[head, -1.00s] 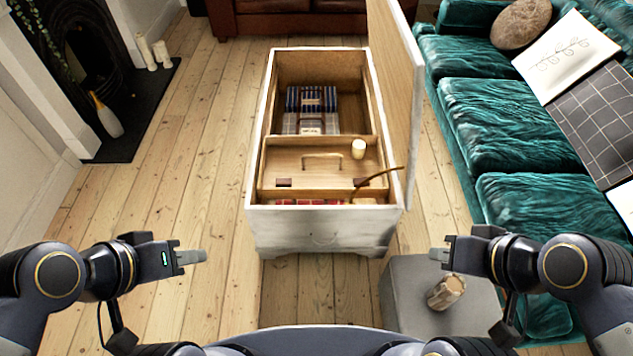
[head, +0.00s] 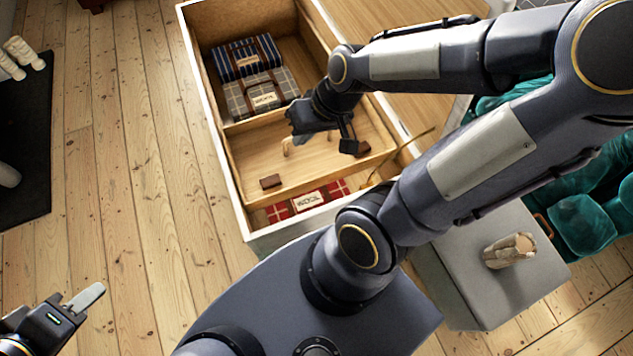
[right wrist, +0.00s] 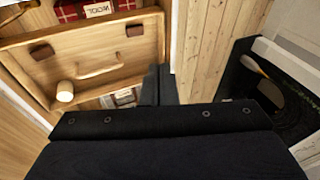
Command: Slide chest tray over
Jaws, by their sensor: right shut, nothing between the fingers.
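The wooden chest tray (head: 325,165) sits inside the long white-edged chest (head: 205,80), across its nearer half. It has a light wooden handle (right wrist: 102,70) and two dark brown tabs. A cream candle (right wrist: 65,92) stands on it in the right wrist view; my right arm hides it in the head view. My right gripper (head: 298,134) is shut and empty, over the tray beside the handle in the head view; contact cannot be told. Its fingers (right wrist: 158,84) show near the tray's edge in the wrist view. My left gripper (head: 86,298) is low at the left, away from the chest.
Folded blue and grey blankets (head: 260,88) lie beyond the tray; a red one (head: 305,200) lies on its near side. A thin stick (head: 405,155) projects over the chest's right edge. A grey ottoman (head: 490,285) stands at right.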

